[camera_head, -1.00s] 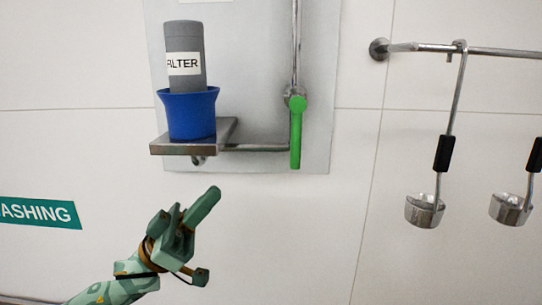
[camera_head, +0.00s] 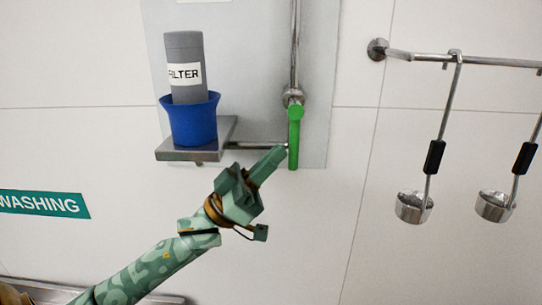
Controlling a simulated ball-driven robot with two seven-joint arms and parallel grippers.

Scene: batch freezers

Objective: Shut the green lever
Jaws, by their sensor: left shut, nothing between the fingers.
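The green lever (camera_head: 294,135) hangs straight down from a valve on a vertical metal pipe, in line with that pipe, in front of a grey wall panel. My left gripper (camera_head: 280,152) is shut and empty. Its fingertips are just left of the lever's lower half, very close to it; I cannot tell whether they touch. The right gripper is not in view.
A small metal shelf (camera_head: 228,131) left of the lever holds a blue cup (camera_head: 192,120) with a grey filter cylinder (camera_head: 184,52) in it. A thin horizontal pipe joins the shelf area. Ladles (camera_head: 413,206) hang from a rail (camera_head: 480,61) at right.

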